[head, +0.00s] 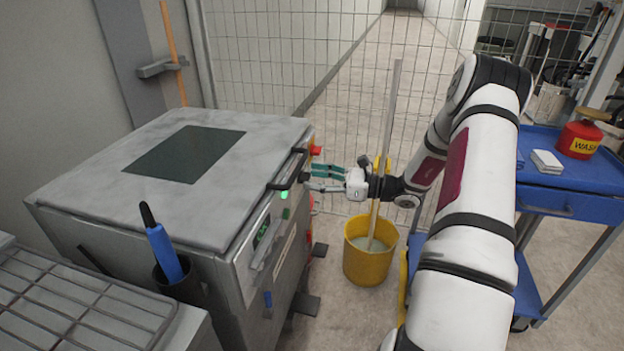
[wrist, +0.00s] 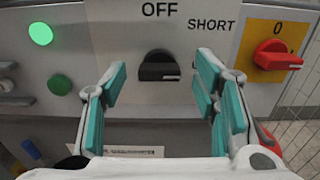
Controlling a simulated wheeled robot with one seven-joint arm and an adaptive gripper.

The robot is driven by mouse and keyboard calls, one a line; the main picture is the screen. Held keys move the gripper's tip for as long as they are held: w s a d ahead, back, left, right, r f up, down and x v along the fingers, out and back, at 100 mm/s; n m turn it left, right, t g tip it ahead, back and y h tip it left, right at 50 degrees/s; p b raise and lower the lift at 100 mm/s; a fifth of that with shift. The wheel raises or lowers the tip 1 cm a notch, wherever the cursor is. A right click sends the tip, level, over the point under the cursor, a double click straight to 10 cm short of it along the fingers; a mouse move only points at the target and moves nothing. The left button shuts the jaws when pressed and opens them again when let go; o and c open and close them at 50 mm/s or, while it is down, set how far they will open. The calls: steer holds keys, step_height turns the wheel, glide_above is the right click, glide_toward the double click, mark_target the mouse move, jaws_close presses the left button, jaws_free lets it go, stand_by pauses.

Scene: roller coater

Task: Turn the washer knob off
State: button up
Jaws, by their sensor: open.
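The washer (head: 285,225) is the grey metal cabinet at left in the head view. In the wrist view its front panel (wrist: 200,60) carries a black knob (wrist: 160,66) below the word OFF, with SHORT to the upper right. The knob's grip lies roughly horizontal. My gripper (wrist: 162,80) is open, with teal pads on either side of the knob in the picture. It does not visibly touch the knob. In the head view my gripper (head: 318,178) is at the washer's front, and the knob cannot be made out there.
A red switch (wrist: 278,55) on a yellow plate is right of the knob. A lit green lamp (wrist: 41,34) and green button (wrist: 59,85) are at left. A black handle (head: 290,170) juts from the washer near my gripper. A yellow bucket (head: 367,265) stands below my arm.

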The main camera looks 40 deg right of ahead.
steer(key=shift+w+a, duration=0.4)
steer(key=shift+w, duration=0.15)
steer(key=c, duration=1.2)
steer(key=shift+o, duration=0.2)
